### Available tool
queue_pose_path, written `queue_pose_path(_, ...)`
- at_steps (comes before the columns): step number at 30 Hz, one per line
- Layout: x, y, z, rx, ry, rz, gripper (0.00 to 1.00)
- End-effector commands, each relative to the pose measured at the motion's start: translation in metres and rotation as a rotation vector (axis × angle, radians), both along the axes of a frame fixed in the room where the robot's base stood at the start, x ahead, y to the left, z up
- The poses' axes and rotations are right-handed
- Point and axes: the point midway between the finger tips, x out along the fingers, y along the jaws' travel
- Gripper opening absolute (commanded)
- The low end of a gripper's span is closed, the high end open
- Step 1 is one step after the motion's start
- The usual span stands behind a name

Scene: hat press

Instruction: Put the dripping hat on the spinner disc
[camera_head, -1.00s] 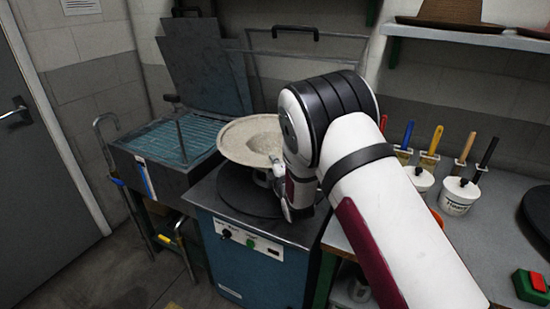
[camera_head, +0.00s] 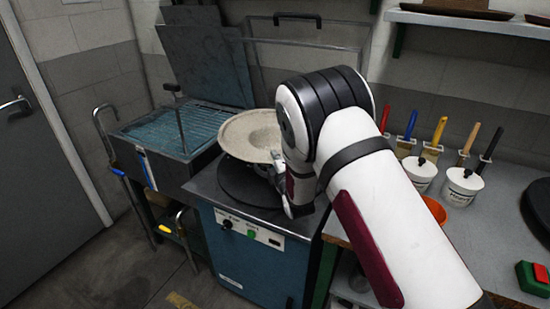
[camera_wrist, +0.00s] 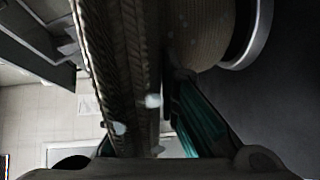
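The pale beige hat (camera_head: 236,138) is held crown down with its hollow facing up, a little tilted, over the black spinner disc (camera_head: 240,188) on the blue machine. My gripper (camera_head: 277,160) is at the right edge of its brim, partly hidden by my arm. In the wrist view the textured brim (camera_wrist: 128,60) runs between the fingers, with pale drops on it, and my gripper (camera_wrist: 160,95) is shut on it. The rounded crown (camera_wrist: 205,35) shows beside it. Whether the crown touches the disc is hard to tell.
A sink-like tub (camera_head: 175,138) with a teal grate and raised lid stands left of the blue machine (camera_head: 255,265). A clear framed guard (camera_head: 325,50) stands behind. The bench at right holds white pots (camera_head: 462,187), brushes and a red-green button box (camera_head: 533,278).

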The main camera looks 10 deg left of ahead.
Motion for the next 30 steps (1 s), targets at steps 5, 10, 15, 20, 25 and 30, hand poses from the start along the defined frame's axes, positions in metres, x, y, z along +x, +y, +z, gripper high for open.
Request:
queue_pose_path(5, 0.0001, 0.0000, -0.0027, 0.000, 0.000, 0.000, 0.00)
queue_pose_path(10, 0.0002, 0.0000, -0.0051, 0.000, -0.001, 0.000, 0.00)
queue_pose_path(15, 0.0001, 0.0001, -0.0074, 0.000, -0.001, 0.000, 0.00)
queue_pose_path(20, 0.0002, 0.0001, -0.0094, 0.000, -0.001, 0.000, 0.00)
queue_pose_path(25, 0.0000, 0.0001, -0.0099, 0.000, -0.001, 0.000, 0.00)
queue_pose_path(30, 0.0001, 0.0001, -0.0098, 0.000, -0.001, 0.000, 0.17)
